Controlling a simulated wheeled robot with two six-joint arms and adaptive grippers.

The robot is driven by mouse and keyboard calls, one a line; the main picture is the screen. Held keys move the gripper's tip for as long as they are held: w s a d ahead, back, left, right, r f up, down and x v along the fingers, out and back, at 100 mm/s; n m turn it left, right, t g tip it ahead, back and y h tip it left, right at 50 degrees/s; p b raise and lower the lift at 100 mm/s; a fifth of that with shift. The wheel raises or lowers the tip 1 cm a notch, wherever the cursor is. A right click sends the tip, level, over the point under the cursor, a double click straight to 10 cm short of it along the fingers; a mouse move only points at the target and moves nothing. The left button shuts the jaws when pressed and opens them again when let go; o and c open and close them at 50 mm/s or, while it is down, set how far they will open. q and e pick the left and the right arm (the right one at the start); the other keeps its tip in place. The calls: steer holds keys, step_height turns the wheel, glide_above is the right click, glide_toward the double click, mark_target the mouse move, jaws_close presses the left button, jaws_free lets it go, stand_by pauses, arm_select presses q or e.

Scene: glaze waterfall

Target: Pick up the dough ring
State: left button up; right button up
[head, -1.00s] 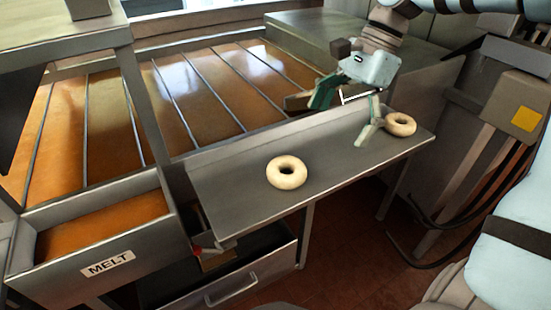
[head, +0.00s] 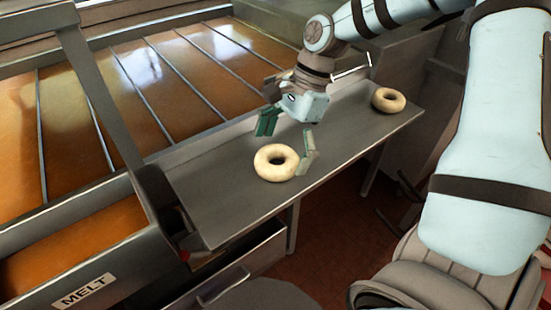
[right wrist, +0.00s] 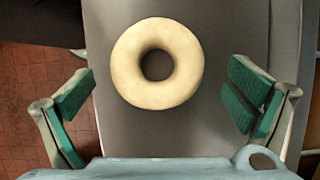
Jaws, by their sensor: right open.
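Two pale dough rings lie flat on a grey metal shelf (head: 225,205). My right gripper (head: 286,142) is open and empty above the shelf, close to the nearer ring. In the right wrist view one dough ring (right wrist: 128,82) lies ahead of the open fingers (right wrist: 162,108), slightly left of the middle between them. The fingers do not touch it there. My left gripper is not in view.
A vat of orange-brown liquid (head: 95,120) with metal dividers lies behind the shelf. A trough labelled MELT (head: 85,290) stands at the front left. A drawer (head: 235,272) sits below the shelf. Bare shelf lies between the two rings.

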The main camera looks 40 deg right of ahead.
steer(key=shift+s+a+f, duration=0.1)
steer(key=shift+a+f, duration=0.1)
steer(key=shift+f, duration=0.35)
steer(key=c, duration=1.3)
steer(key=shift+o, duration=0.2)
steer(key=shift+r, duration=0.1)
